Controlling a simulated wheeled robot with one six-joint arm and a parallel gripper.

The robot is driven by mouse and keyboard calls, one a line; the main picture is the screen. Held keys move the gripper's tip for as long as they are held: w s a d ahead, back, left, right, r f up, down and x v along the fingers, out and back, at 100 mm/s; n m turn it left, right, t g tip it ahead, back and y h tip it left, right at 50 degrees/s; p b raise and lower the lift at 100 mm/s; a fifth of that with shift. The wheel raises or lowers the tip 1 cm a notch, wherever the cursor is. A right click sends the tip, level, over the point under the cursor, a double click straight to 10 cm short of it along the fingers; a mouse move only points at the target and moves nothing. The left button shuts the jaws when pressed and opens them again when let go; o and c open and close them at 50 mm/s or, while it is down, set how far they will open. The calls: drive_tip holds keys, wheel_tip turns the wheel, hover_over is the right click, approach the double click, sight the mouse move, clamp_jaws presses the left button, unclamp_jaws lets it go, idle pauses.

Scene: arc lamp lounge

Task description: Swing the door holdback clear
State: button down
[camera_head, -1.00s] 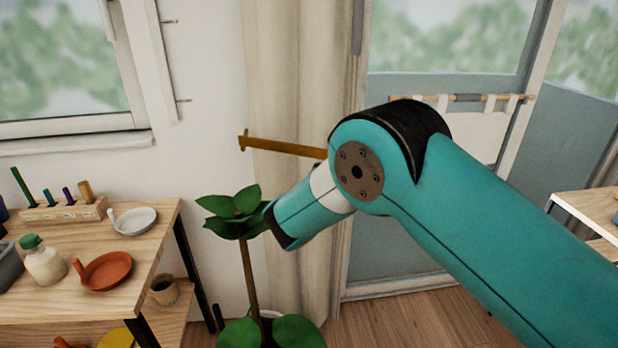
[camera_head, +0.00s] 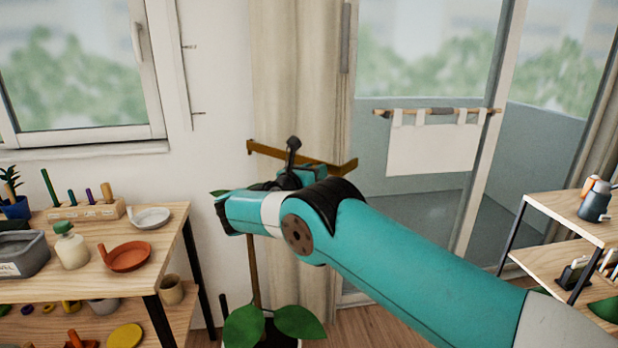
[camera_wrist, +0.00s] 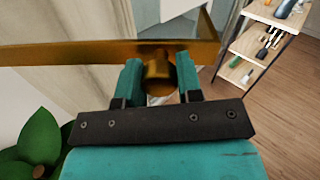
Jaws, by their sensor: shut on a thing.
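The door holdback is a brass-coloured bar (camera_head: 325,164) in front of the curtain and beside the glass door. In the wrist view the bar (camera_wrist: 60,53) runs across the top of the picture, with a round brass knob (camera_wrist: 157,68) on its near side. My gripper (camera_wrist: 160,82) has its two teal fingers on either side of this knob and is shut on it. In the head view my gripper (camera_head: 292,158) is at the middle of the bar, and my arm partly hides its fingers.
A potted plant (camera_head: 270,328) stands below my arm. A wooden shelf table (camera_head: 90,268) with dishes and a bottle is at the left. Another shelf (camera_head: 575,215) stands at the right. A white cloth hangs from a rod (camera_head: 435,112) by the door.

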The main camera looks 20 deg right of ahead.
drive_tip(key=shift+s+a, duration=0.1)
drive_tip(key=shift+a, duration=0.05)
idle(0.4)
drive_tip(key=c, duration=0.8)
unclamp_jaws()
drive_tip(key=shift+s+f+b, duration=0.1)
drive_tip(key=shift+b, duration=0.25)
